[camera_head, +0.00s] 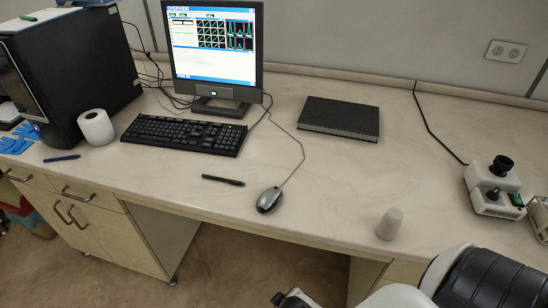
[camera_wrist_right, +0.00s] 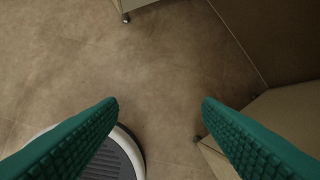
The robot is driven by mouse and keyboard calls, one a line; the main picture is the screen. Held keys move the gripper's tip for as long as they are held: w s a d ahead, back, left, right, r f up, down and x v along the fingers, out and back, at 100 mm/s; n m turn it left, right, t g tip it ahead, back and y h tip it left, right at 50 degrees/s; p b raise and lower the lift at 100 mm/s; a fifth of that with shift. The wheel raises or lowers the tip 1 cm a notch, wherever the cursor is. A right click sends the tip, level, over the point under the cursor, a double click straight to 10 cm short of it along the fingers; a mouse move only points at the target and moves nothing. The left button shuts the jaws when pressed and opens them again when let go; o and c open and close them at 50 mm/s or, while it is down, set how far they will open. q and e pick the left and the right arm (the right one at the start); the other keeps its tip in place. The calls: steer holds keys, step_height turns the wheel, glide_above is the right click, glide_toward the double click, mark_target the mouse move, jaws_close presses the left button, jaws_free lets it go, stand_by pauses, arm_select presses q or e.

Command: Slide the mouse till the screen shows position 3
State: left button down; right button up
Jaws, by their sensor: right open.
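The mouse (camera_head: 269,200), grey and black with a cable, rests on the bench near its front edge. The monitor (camera_head: 213,45) stands at the back with a lit screen of small plots; the position number is too small to read. My right gripper (camera_head: 292,298) is partly in view at the bottom of the head view, below and in front of the bench edge, apart from the mouse. In the right wrist view its two green fingers (camera_wrist_right: 160,104) are wide apart with only floor between them. My left gripper is in neither view.
A black pen (camera_head: 223,180) lies left of the mouse. A keyboard (camera_head: 184,134), a dark notebook (camera_head: 340,117) and a whitish cup (camera_head: 390,223) are also on the bench. A white device (camera_head: 494,187) stands at right. The bench around the mouse is mostly clear.

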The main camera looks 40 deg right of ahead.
steer(key=w+a+r+t, duration=0.1)
steer(key=w+r+t, duration=0.4)
steer(key=r, duration=0.6)
steer(key=w+r+n+t+b, duration=0.1)
steer(key=w+r+t, duration=0.2)
steer(key=w+r, duration=0.55)
steer(key=w+a+r+t, duration=0.1)
steer(key=w+r+t, duration=0.3)
steer(key=r, duration=1)
steer(key=w+a+r+n+g+y, duration=0.1)
steer(key=a+r+n+g+y, duration=0.35)
steer(key=a+n+y, duration=0.4)
steer(key=a+r+n+g+y, duration=0.3)
steer(key=a+r+n+y, duration=0.25)
steer(key=n+y, duration=0.55)
steer(key=w+d+f+n+g+h, duration=0.2)
steer(key=d+f+n+g+h, duration=0.3)
steer(key=d+f+g+h, duration=0.4)
steer(key=d+r+m+h, duration=0.1)
steer(key=d+m+h, duration=0.1)
steer(key=d+h, duration=0.3)
steer(key=d+r+m+h, duration=0.1)
steer(key=d+m+h, duration=0.2)
steer(key=d, duration=1.1)
steer(key=shift+r+h+b, duration=0.3)
steer(key=shift+r+h, duration=0.05)
steer(key=shift+h, duration=0.7)
